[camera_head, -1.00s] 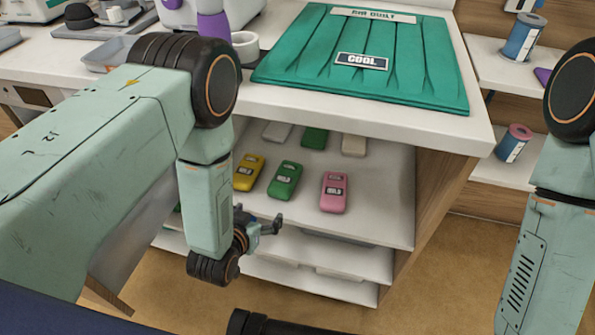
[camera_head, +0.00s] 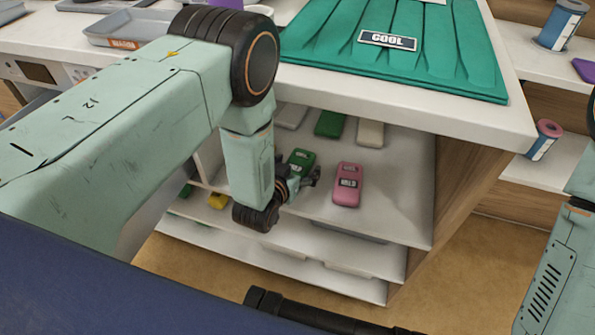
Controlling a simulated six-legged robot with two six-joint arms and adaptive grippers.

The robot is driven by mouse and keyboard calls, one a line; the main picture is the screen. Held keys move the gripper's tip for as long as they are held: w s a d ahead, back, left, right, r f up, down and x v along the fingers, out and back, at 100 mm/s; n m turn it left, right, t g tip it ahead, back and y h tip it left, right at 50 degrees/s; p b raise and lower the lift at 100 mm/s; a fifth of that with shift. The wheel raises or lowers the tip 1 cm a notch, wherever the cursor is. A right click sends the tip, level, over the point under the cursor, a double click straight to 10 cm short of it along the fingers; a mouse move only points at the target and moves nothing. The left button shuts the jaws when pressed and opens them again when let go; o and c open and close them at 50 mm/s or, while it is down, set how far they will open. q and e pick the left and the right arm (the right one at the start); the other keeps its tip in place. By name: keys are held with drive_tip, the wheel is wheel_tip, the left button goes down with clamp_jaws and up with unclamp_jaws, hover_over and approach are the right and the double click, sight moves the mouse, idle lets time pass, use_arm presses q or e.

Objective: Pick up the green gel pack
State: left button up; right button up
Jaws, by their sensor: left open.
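A green gel pack (camera_head: 303,158) lies in the front row on the upper shelf under the counter, its lower part hidden by my left gripper. My left gripper (camera_head: 308,180) is open at the near end of this pack, with no pack visibly between its fingers; I cannot tell whether it touches. A second green pack (camera_head: 330,123) lies in the row behind. A pink pack (camera_head: 346,185) lies to the right of the gripper. My right gripper is out of view; only part of its arm shows at the right edge.
The white counter (camera_head: 440,112) with a green quilt (camera_head: 440,60) overhangs the shelf. A grey pack (camera_head: 291,116) and a beige pack (camera_head: 370,133) lie in the back row. A yellow pack (camera_head: 218,201) shows lower left. The shelf right of the pink pack is bare.

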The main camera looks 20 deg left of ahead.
use_arm(q)
drive_tip(key=shift+w+f, duration=0.2)
drive_tip(key=shift+w, duration=0.25)
drive_tip(key=shift+r, duration=0.1)
drive_tip(key=shift+c, duration=0.9)
drive_tip(key=c, duration=1.2)
